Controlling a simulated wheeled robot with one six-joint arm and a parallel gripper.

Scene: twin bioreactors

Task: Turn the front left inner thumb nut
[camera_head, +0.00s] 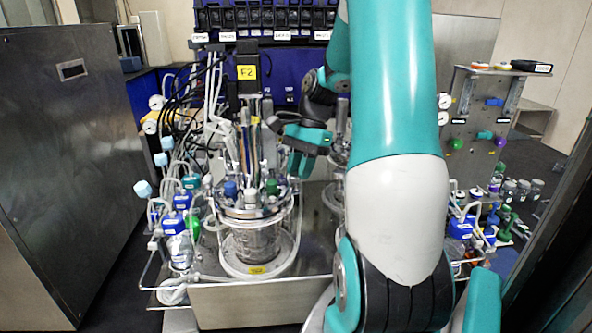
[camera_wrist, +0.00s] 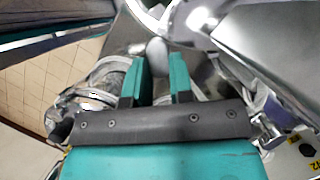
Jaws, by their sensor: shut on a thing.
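The left bioreactor's glass vessel (camera_head: 252,243) stands upright in the head view, under a metal head plate with blue and green caps. My gripper (camera_head: 300,172) is at the right edge of this head plate, pointing down. In the wrist view my gripper's (camera_wrist: 157,72) teal fingers are close together, with a grey rounded thumb nut (camera_wrist: 157,49) between their tips. The fingers are shut on it. In the head view the nut is hidden by my gripper, and the other inner nuts cannot be told apart.
The second bioreactor is mostly hidden behind my arm. A dark motor with a yellow label (camera_head: 247,72) rises above the left vessel. A metal panel (camera_head: 480,110) stands at right. The tray front (camera_head: 262,303) is bare.

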